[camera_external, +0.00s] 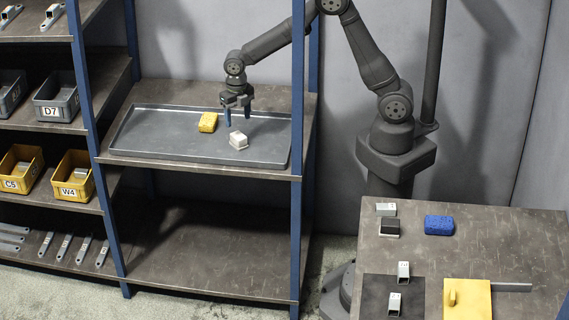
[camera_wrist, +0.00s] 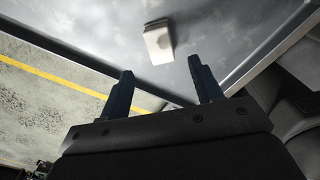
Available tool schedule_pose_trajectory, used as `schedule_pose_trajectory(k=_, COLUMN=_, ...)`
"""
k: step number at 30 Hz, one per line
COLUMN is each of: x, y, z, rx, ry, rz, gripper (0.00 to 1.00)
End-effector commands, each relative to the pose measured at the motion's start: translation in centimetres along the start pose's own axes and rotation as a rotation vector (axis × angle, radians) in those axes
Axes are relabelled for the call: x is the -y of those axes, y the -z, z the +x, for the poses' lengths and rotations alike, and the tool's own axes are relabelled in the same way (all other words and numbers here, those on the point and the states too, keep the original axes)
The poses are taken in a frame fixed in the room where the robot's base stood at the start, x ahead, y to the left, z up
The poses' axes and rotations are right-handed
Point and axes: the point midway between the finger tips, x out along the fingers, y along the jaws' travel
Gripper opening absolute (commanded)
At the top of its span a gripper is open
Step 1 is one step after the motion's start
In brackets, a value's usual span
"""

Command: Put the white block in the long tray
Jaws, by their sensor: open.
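The long tray (camera_external: 150,140) is a shallow grey metal tray on the upper level of the middle shelf. The white block (camera_external: 238,140) lies on the tray floor, right of its middle. It also shows in the wrist view (camera_wrist: 158,42), ahead of the fingers. My gripper (camera_external: 238,116) has two blue fingers, apart and empty, above the tray and slightly behind the white block. In the wrist view my gripper (camera_wrist: 160,82) shows nothing between its fingertips.
A yellow sponge-like block (camera_external: 208,122) lies in the tray, left of the white block. A blue shelf post (camera_external: 297,120) stands at the tray's right front. A table (camera_external: 520,240) at right holds a blue block (camera_external: 438,225), a dark block (camera_external: 389,228) and several brackets. Yellow bins (camera_external: 73,178) stand at left.

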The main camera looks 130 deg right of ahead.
Motion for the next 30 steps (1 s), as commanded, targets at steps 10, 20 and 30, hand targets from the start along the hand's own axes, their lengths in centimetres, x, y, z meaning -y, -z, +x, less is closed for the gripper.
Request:
schedule_pose_trajectory(k=10, x=0.0, y=0.0, z=-2.8, rx=0.000, ry=0.000, rz=0.000, gripper=0.59)
schedule_pose_trajectory(k=20, x=0.0, y=0.0, z=-2.5, rx=-0.001, ry=0.001, rz=0.000, gripper=0.59)
schedule_pose_trajectory(k=30, x=0.1, y=0.1, z=2.6, rx=-0.004, ry=0.004, rz=0.000, gripper=0.59)
